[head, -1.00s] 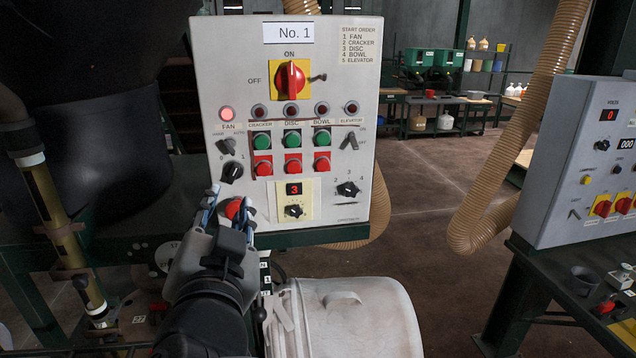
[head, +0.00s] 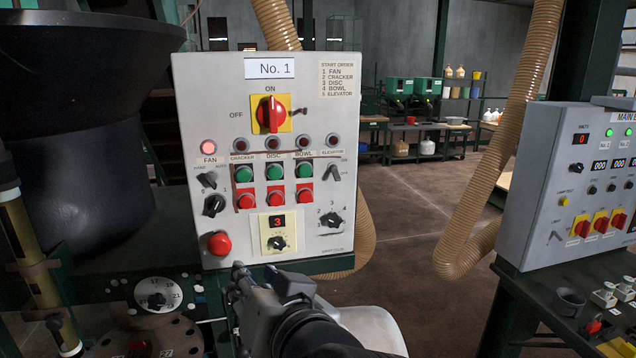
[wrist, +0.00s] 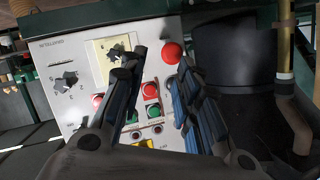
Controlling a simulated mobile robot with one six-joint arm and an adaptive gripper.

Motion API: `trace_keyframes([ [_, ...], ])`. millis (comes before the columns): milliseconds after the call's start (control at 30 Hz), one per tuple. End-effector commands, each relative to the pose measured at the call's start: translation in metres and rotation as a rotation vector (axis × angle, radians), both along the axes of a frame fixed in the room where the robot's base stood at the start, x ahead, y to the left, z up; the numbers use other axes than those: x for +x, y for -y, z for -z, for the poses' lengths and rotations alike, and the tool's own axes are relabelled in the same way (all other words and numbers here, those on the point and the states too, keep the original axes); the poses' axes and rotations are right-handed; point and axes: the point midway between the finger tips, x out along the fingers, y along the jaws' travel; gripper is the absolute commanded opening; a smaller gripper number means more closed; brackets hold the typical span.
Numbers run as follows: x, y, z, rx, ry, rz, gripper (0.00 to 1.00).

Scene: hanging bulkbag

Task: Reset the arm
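My gripper (head: 256,270) is in front of the lower edge of the grey No. 1 control panel (head: 340,110) in the head view. In the wrist view my gripper (wrist: 152,75) has its two blue-padded fingers apart, with only panel face showing between them. It is open and empty. The red mushroom button (head: 219,243) is to the upper left of the fingertips in the head view, clear of them. It also shows in the wrist view (wrist: 172,53). The red rotary switch (head: 270,114) points up to ON, and the fan lamp (head: 208,147) is lit.
A white rounded bin (head: 375,325) stands below and partly behind my arm. A dark vessel (head: 75,150) is at the left, with a numbered dial (head: 158,294) below it. A second grey panel (head: 560,190) is at the right. Open floor (head: 410,220) lies between.

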Motion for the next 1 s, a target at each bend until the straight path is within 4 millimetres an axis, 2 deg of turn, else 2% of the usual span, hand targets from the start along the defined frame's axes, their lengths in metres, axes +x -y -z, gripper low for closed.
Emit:
trace_keyframes([
  [33,-0.006,0.024,0.013,-0.053,-0.048,0.000,0.30],
  [167,-0.038,0.085,0.061,-0.222,-0.232,0.004,0.30],
  [300,-0.087,0.155,0.107,-0.381,-0.457,0.070,0.30],
  [433,-0.128,0.201,0.132,-0.472,-0.620,0.141,0.30],
  [500,-0.144,0.217,0.139,-0.500,-0.679,0.167,0.30],
  [600,-0.157,0.228,0.143,-0.521,-0.727,0.190,0.30],
  [1000,-0.160,0.230,0.145,-0.527,-0.738,0.193,0.30],
])
